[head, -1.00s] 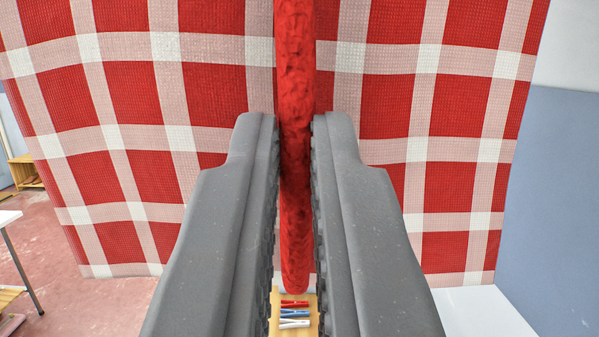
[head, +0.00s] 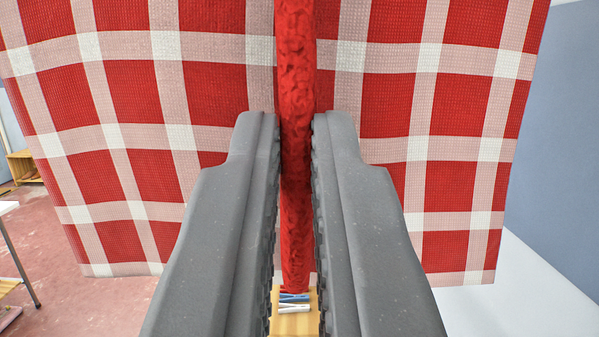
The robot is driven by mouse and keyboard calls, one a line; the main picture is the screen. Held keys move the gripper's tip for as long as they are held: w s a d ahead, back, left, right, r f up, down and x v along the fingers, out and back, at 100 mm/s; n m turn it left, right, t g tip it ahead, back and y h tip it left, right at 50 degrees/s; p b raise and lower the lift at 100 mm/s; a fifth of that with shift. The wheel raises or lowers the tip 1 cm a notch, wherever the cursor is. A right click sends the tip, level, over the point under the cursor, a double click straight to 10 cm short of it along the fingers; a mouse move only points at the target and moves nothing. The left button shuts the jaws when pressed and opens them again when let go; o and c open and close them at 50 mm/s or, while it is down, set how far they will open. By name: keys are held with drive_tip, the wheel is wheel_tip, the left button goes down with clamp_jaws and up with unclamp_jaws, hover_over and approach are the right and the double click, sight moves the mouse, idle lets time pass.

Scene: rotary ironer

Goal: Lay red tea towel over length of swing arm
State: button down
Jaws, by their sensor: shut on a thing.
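The red tea towel (head: 447,90), red and white checked, hangs spread out across most of the head view, beyond and on both sides of my gripper. My gripper (head: 297,125) is shut on a narrow red fold of the towel that runs down the middle of the picture between the two grey fingers. The towel's lower edge hangs free at left and right. The swing arm cannot be made out; the towel and fingers hide most of what lies ahead.
Below the fold is a light wooden surface (head: 293,325) with blue and white pegs (head: 294,303) on it. A white surface (head: 485,305) lies at lower right, by a blue and white wall (head: 555,170). At left are a red floor (head: 95,310), a table leg (head: 20,262) and a wooden crate (head: 22,168).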

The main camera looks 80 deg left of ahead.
drive_tip(key=shift+f, duration=0.3)
idle(0.5)
drive_tip(key=c, duration=1.5)
unclamp_jaws()
drive_tip(key=b+v, duration=0.1)
drive_tip(key=v, duration=1.1)
